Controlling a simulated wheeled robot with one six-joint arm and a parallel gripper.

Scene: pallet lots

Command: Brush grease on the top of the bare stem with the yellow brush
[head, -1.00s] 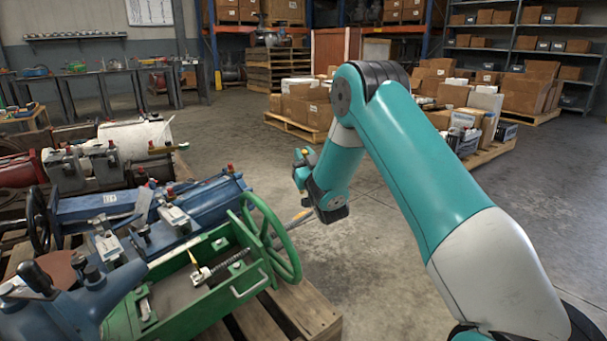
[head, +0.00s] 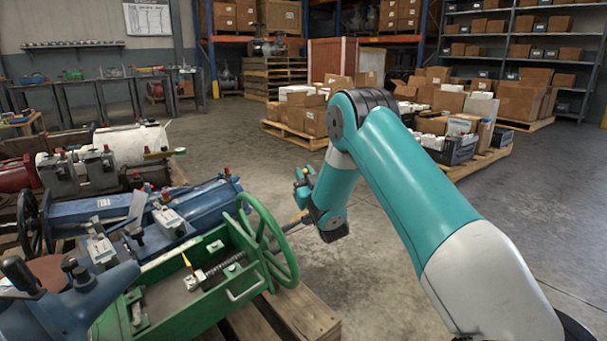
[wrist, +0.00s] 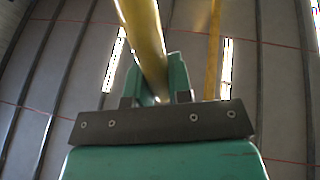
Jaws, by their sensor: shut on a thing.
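A green valve (head: 185,313) with a green handwheel (head: 290,268) lies on a pallet in the head view. Its threaded stem (head: 216,268) shows inside the frame. A rod with a brownish end (head: 297,221) shows just beyond the wheel; I cannot tell whether it is the stem top or part of the brush. My gripper (wrist: 156,99) is shut on the yellow brush (wrist: 143,40), whose handle stands between its fingers. The bristles are not clear. In the head view my gripper (head: 303,188) is small, beside the wheel's upper right, and looks apart from it.
A blue valve (head: 190,207) and red-and-white equipment (head: 135,143) lie left of the green valve. The pallet edge (head: 305,312) is below the wheel. Boxes on a pallet (head: 440,105) stand behind my arm. The concrete floor (head: 225,120) behind the valves is clear.

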